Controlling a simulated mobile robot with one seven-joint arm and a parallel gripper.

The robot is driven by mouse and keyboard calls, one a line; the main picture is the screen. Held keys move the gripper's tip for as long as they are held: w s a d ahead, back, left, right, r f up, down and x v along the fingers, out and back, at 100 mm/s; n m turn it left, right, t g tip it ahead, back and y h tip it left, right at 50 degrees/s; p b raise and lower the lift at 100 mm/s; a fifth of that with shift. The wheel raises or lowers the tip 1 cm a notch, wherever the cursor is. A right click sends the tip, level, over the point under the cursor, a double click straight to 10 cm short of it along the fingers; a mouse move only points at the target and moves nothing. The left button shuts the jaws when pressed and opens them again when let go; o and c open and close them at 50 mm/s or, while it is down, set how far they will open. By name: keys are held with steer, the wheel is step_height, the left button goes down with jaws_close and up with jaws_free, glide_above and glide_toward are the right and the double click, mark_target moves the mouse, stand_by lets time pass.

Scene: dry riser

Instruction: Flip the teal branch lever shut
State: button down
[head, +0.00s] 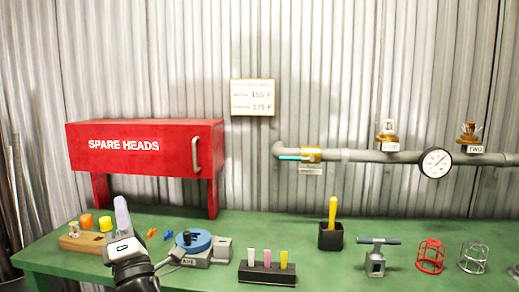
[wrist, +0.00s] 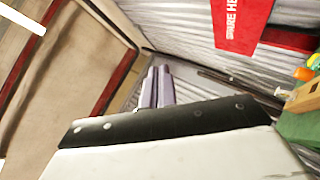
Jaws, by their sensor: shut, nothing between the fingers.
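The teal branch lever (head: 291,158) sticks out to the left of a brass valve (head: 312,155) at the left end of the grey pipe on the back wall. It lies about level, in line with the pipe. A small tag (head: 311,170) hangs under the valve. My gripper (head: 121,204) is upright at the lower left of the head view, in front of the red box and well away from the lever. Its pale purple fingers also show in the wrist view (wrist: 155,87), closed together and empty. The lever is not in the wrist view.
A red SPARE HEADS box (head: 145,149) stands on the green bench (head: 240,222). A blue round device (head: 193,242), a holder with several markers (head: 266,272), a black cup (head: 331,237) and wire cages (head: 431,256) stand along the bench. A gauge (head: 435,162) is on the pipe.

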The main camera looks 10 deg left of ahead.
steer(key=w+d+n+t+h+p, duration=0.2)
steer(key=w+d+t+h+p, duration=0.15)
steer(key=w+d+h, duration=0.5)
steer(key=n+h+p, duration=0.5)
steer(key=h+p, duration=0.4)
glide_toward(295, 159)
step_height(295, 159, down, 3)
steer(key=s+a, duration=0.1)
steer(key=a, duration=0.2)
steer(key=shift+s+d+g, duration=0.1)
steer(key=shift+d+g, duration=0.15)
steer(key=shift+d, duration=0.3)
steer(key=x, duration=1)
